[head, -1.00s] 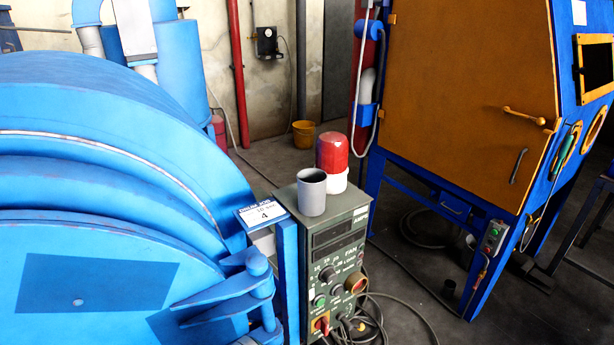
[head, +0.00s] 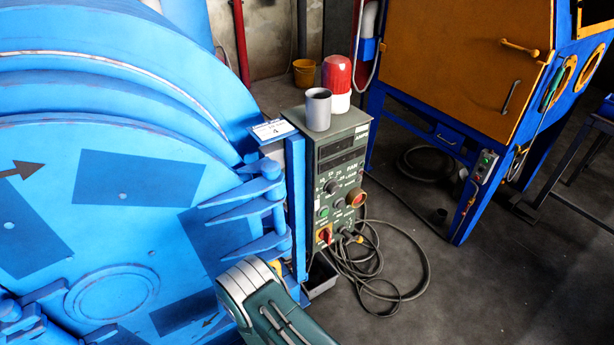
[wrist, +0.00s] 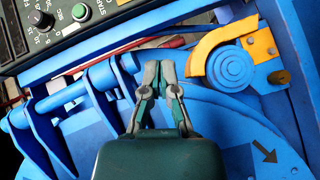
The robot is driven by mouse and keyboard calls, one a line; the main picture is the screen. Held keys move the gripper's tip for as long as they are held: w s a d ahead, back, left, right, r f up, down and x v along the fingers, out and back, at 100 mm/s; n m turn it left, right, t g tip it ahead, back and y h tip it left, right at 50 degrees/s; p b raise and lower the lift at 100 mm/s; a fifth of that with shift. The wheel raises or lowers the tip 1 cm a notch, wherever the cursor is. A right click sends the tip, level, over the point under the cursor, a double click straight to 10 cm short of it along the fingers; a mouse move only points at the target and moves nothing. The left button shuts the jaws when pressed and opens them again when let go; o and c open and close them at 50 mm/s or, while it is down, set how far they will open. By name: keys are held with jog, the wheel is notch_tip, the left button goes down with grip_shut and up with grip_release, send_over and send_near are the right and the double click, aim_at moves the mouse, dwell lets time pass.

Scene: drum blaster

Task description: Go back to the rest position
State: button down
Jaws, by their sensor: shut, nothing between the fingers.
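My gripper (wrist: 164,68) shows in the wrist view, its two grey and green fingers shut with nothing between them. It is in front of the blue drum machine (wrist: 225,150), close to a blue edge rail and a yellow-orange curved bracket (wrist: 235,45). Whether it touches them I cannot tell. In the head view a grey and dark green part of my arm (head: 262,300) rises from the bottom edge in front of the drum machine (head: 150,190). The fingers cannot be made out there.
The green control box (head: 340,170) stands right of the drum, with a grey cup (head: 318,108) and a red-and-white lamp (head: 337,82) on top. Loose cables (head: 385,265) lie on the floor beside it. An orange-doored blue cabinet (head: 455,60) stands behind right. Bare floor lies at lower right.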

jog(key=w+a+r+m+g+y, duration=0.15)
jog(key=w+r+m, duration=0.3)
jog(key=r, duration=0.75)
jog(key=w+r+m+g+y, duration=0.3)
jog(key=w+r, duration=0.3)
jog(key=r, duration=0.7)
jog(key=s+d+r+m+g, duration=0.1)
jog(key=s+d+r, duration=0.45)
jog(key=r, duration=0.45)
jog(key=s+d+r+m+g, duration=0.1)
jog(key=s+d+r+g, duration=0.1)
jog(key=s+d+r, duration=0.6)
jog(key=s+d+r+m+g, duration=0.1)
jog(key=s+d+r, duration=0.2)
jog(key=s, duration=0.4)
jog(key=s+d+r+m+g+h, duration=0.1)
jog(key=s+d+r+m, duration=0.1)
jog(key=s, duration=0.6)
jog(key=shift+s+d+r, duration=0.3)
jog(key=shift+d+r, duration=0.45)
jog(key=shift+d, duration=0.2)
jog(key=shift+a+m+h, duration=0.15)
jog(key=shift+m+h, duration=0.1)
